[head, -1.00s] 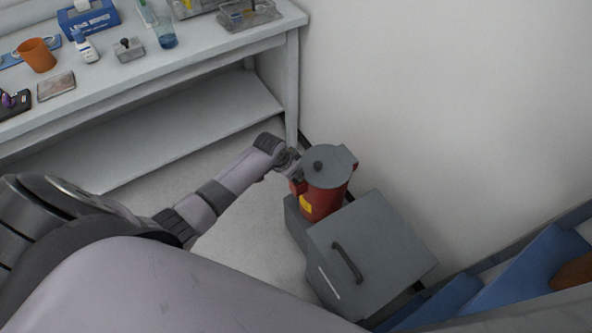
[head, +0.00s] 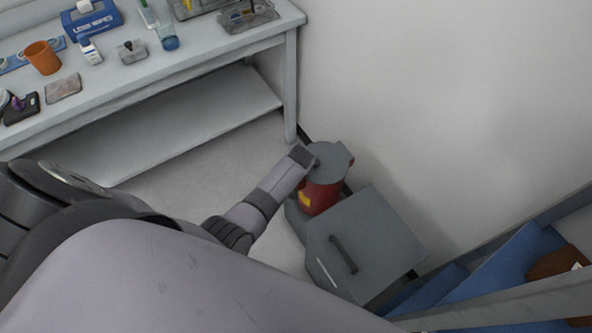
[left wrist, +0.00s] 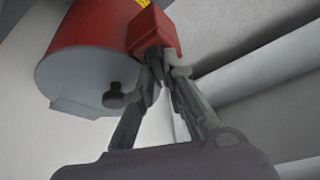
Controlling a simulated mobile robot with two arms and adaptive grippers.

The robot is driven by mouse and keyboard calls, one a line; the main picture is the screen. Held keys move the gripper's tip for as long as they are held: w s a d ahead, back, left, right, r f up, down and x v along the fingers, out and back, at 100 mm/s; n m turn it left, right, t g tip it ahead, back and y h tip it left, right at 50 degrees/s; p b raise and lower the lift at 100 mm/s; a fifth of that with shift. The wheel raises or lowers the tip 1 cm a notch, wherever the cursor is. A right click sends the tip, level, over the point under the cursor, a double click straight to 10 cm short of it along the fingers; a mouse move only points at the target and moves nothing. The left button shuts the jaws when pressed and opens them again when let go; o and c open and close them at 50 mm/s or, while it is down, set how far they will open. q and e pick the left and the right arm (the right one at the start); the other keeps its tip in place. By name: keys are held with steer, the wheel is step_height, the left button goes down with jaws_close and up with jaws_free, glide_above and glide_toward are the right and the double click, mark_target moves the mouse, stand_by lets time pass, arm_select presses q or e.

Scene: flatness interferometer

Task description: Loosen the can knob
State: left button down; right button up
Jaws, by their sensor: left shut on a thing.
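The red can (head: 318,198) has a grey round lid (head: 335,165) and a yellow label. In the left wrist view the can (left wrist: 88,28) and its lid (left wrist: 75,75) fill the upper left. A small black knob (left wrist: 115,97) stands on the lid, just left of my fingers. A red block-shaped knob (left wrist: 150,27) juts from the can's side. My left gripper (left wrist: 163,62) is shut on this red block-shaped knob, its fingertips at the lower edge. In the head view my left gripper (head: 311,160) is at the lid's left edge, and my arm hides the block. My right gripper is not in view.
A grey box with a dark handle (head: 365,247) stands in front of the can. A white wall is close behind. A white workbench (head: 215,58) with several items stands at the upper left. Blue bins (head: 485,275) are at the lower right.

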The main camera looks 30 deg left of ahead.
arm_select(q)
steer(key=n, duration=0.1)
steer(key=n+b, duration=0.1)
steer(key=n, duration=0.1)
steer(key=shift+d+f+g+y, duration=0.1)
steer(key=shift+d+g+y, duration=0.1)
steer(key=shift+g+y, duration=0.2)
steer(key=shift+w+n+g+b, duration=0.1)
steer(key=shift+n+g+b, duration=0.3)
steer(key=shift+n, duration=0.5)
steer(key=shift+a+y, duration=0.1)
steer(key=shift+y, duration=0.2)
steer(key=c, duration=1.6)
jaws_free()
steer(key=shift+c, duration=0.2)
